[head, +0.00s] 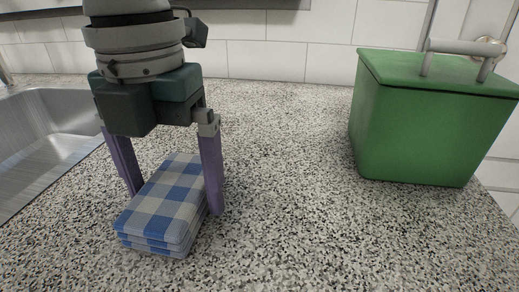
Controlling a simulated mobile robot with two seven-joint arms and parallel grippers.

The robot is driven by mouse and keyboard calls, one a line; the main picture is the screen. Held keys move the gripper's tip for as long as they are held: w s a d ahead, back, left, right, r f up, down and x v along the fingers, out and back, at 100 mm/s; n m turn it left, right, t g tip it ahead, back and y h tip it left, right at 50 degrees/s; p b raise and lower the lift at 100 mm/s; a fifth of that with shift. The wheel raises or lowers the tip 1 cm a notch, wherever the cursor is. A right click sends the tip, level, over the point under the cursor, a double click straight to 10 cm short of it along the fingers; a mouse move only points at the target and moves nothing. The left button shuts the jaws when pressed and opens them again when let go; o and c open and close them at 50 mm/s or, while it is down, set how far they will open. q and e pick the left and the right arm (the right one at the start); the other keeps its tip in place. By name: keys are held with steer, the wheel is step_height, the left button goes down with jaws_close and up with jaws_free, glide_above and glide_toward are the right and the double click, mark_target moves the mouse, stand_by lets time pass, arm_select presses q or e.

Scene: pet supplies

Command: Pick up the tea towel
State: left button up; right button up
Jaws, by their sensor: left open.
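The tea towel (163,208) is a folded stack of blue, white and grey checked cloth. It lies flat on the speckled counter at the lower left of the head view. My left gripper (170,196) points down over it from above. Its two purple fingers stand apart, one on the left side of the towel and one on the right. The right finger hides part of the towel's right edge. I cannot tell whether either finger touches the cloth. My right gripper is not in view.
A green lidded bin (425,125) with a grey handle stands at the right on the counter (300,200). A steel sink (50,130) is sunk in at the left. A white tiled wall (290,60) closes the back. The middle of the counter is clear.

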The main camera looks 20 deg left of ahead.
arm_select(q)
steer(key=shift+f, duration=0.15)
steer(key=c, duration=1.3)
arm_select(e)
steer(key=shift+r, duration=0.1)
